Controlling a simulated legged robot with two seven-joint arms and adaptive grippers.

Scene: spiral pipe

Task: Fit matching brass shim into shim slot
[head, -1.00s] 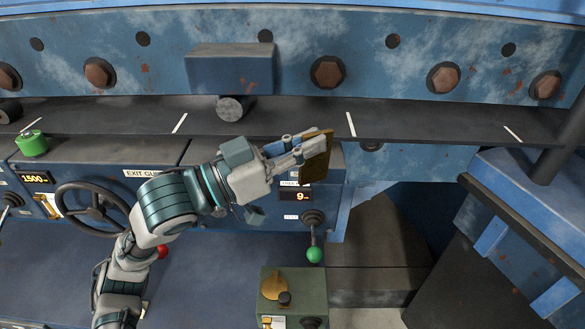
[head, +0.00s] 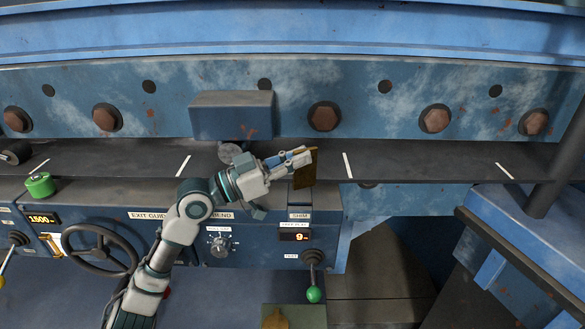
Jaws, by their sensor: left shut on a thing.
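My left gripper (head: 298,158) is shut on a flat brass shim (head: 304,172). The shim stands upright at the fingertips, in front of the dark strip along the machine. The control panel below has a SHIM label (head: 299,216) over a small display (head: 295,236) that appears to read 9. I cannot make out the shim slot; the arm and shim may cover it. My right gripper is not in view.
A lever with a green knob (head: 314,294) sticks out below the display. A black handwheel (head: 98,250) and a green cylinder (head: 40,185) are at the left. A blue block (head: 232,115) juts out above the gripper. A green box (head: 294,316) shows at the bottom edge.

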